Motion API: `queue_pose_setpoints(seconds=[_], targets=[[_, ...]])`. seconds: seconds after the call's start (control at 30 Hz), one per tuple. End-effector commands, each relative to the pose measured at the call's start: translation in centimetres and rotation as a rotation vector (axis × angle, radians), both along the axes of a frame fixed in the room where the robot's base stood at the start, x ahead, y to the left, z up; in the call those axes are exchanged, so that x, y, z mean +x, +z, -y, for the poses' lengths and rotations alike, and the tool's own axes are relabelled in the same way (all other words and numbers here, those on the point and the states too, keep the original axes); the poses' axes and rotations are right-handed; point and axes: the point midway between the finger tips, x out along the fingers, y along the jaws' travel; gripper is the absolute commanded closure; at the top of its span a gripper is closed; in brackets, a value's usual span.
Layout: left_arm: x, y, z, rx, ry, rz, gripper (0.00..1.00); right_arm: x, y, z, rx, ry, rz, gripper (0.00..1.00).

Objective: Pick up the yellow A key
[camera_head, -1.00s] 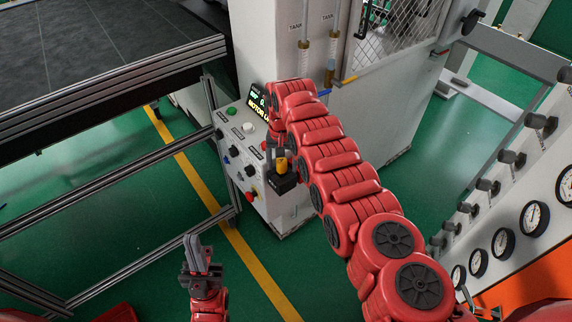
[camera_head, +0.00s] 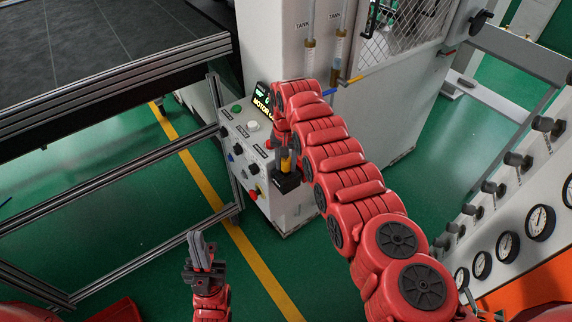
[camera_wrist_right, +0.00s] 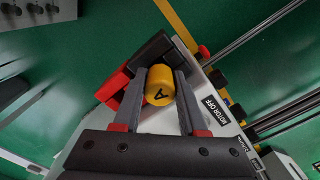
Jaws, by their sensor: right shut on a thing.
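The yellow A key (camera_wrist_right: 160,86) is a short yellow cylinder with a black letter A on its end face. In the right wrist view it sits between the two grey fingers of my right gripper (camera_wrist_right: 160,92), which touch it on both sides. In the head view the yellow key (camera_head: 286,164) shows just above a black block (camera_head: 286,182) beside the control panel, with my right gripper (camera_head: 286,152) over it. I cannot tell whether the key is clear of the block. My left gripper (camera_head: 199,251) is empty, low in the head view, its fingers close together.
The control panel (camera_head: 251,160) has several buttons and a lit display. A metal frame table (camera_head: 130,75) stands at the left. A gauge panel (camera_head: 500,230) is at the right. Green floor is free around my left gripper.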

Motion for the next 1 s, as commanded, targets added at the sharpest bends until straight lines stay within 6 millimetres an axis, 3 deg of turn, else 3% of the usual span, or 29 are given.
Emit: queue_pose_setpoints(seconds=[0.23, 0.47, 0.73, 1.0], targets=[[0.0, -0.2, 0.0, 0.000, 0.000, 0.000, 1.00, 0.0, 0.5, 0.0, 0.000, 0.000, -0.001, 1.00], [0.0, -0.6, 0.0, 0.000, 0.000, 0.000, 1.00, 0.0, 2.3, 0.0, 0.002, -0.001, 0.002, 1.00], [0.0, -3.3, 0.0, 0.000, 0.000, 0.000, 1.00, 0.0, 7.0, -0.1, 0.001, 0.001, 0.003, 1.00], [0.0, -3.5, 0.0, 0.000, 0.000, 0.000, 1.00, -0.1, 10.2, 0.0, 0.000, 0.000, -0.001, 1.00]])
